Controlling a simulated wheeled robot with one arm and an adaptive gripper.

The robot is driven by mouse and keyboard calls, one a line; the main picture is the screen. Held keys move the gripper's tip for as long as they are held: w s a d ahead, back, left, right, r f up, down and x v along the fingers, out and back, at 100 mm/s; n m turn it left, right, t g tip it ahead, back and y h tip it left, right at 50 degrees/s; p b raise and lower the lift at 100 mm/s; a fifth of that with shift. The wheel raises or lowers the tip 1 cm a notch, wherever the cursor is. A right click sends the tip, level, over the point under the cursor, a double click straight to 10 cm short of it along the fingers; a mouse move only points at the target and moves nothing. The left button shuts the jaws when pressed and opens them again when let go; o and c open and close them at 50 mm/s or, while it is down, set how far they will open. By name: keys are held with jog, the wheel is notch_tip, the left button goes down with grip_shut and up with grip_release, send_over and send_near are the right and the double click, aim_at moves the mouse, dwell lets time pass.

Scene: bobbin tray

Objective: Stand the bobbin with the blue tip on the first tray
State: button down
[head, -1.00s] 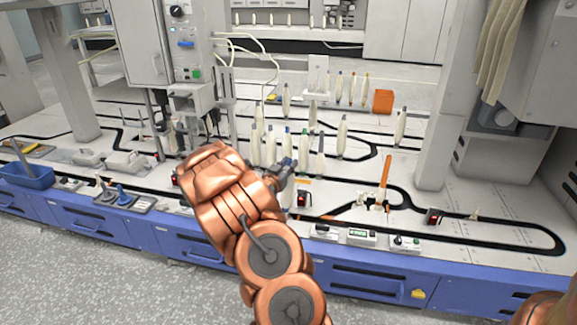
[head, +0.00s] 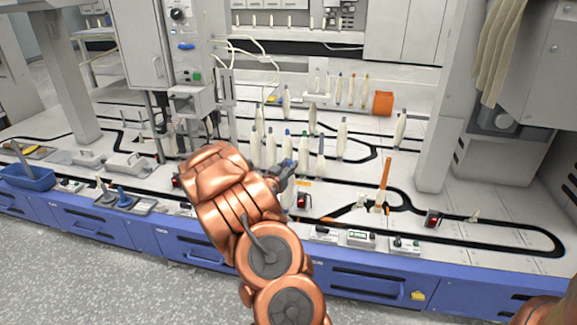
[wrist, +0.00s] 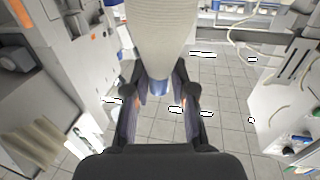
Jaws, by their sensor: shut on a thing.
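My gripper (wrist: 160,98) is shut on a cream bobbin (wrist: 160,40) with a blue tip (wrist: 158,87). The fingers close around the tip end, and the wide body runs off the top of the wrist view. In the head view my gripper (head: 285,172) is over the conveyor bench, in front of a group of bobbins. The held bobbin (head: 288,195) shows only in part below it. Small pegged trays seem to sit on the black track, one (head: 474,216) at the right; I cannot tell which is the first.
Several bobbins (head: 270,148) stand upright behind my gripper, close to it. An orange spindle (head: 385,172) stands to the right on the track. An orange box (head: 383,103) is further back. Small control boxes (head: 361,238) line the front edge. The right bench surface is mostly clear.

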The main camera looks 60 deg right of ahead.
jog(key=shift+f, duration=0.95)
dwell(0.9)
jog(key=shift+r+p, duration=0.75)
jog(key=shift+r, duration=0.05)
dwell(0.9)
jog(key=shift+f, duration=1)
dwell(0.7)
jog(key=c, duration=1.2)
grip_release()
jog(key=shift+c, duration=0.2)
jog(key=s+a, duration=0.1)
jog(key=a, duration=1)
jog(key=shift+s, duration=0.25)
jog(key=shift+d, duration=0.1)
